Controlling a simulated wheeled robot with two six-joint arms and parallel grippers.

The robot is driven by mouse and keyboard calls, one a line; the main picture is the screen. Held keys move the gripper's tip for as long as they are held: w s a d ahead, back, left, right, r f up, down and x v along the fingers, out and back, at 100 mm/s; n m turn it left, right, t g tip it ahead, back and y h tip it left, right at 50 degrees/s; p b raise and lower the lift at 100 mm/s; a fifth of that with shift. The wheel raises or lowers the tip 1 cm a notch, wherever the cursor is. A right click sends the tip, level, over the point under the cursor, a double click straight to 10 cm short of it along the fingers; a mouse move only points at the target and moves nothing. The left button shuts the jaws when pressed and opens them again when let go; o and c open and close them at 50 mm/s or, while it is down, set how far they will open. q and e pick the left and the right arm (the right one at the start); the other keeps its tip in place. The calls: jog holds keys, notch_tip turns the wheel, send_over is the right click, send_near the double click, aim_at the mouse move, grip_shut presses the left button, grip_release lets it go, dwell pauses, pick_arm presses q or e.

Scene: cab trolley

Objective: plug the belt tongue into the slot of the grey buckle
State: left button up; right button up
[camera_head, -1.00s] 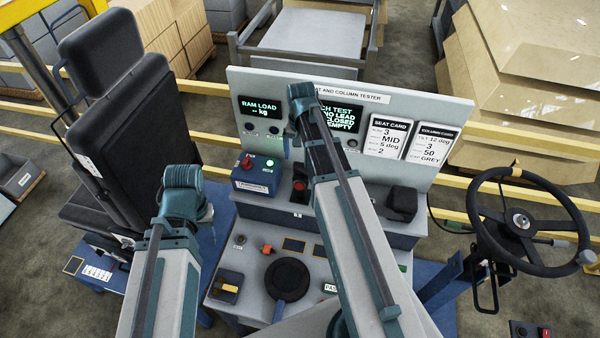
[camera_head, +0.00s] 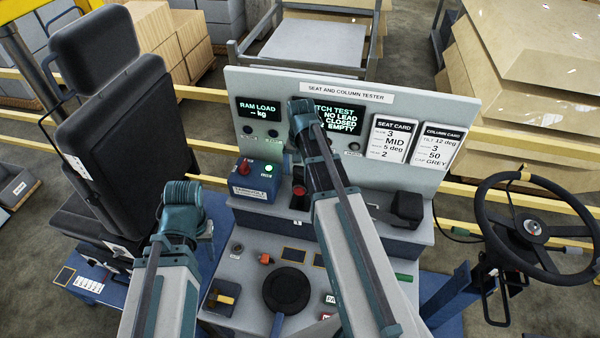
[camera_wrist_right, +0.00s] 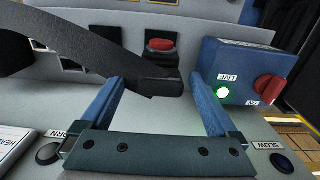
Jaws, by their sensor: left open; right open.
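My right gripper (camera_wrist_right: 159,88) is open in the right wrist view, its two blue fingers spread apart. The end of a dark curved strap-like piece (camera_wrist_right: 150,78) lies between or just beyond the fingers; I cannot tell if they touch it or if it carries the belt tongue. In the head view my right wrist (camera_head: 303,112) is over the tester console and hides that gripper. My left gripper (camera_head: 204,230) is by the black seat (camera_head: 125,130), mostly hidden by its own wrist. I cannot make out the grey buckle or its slot.
The tester panel (camera_head: 355,88) stands behind the console. A blue box (camera_head: 254,182) with a red knob and lit green lamp sits left of my right arm. A round black pad (camera_head: 287,290) is on the console. The steering wheel (camera_head: 532,228) is at the right.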

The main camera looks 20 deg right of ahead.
aim_at(301, 167)
dwell(0.4)
grip_shut()
dwell(0.4)
jog(key=shift+r, duration=0.15)
jog(key=shift+r+p, duration=2.9)
jog(key=shift+p, duration=0.15)
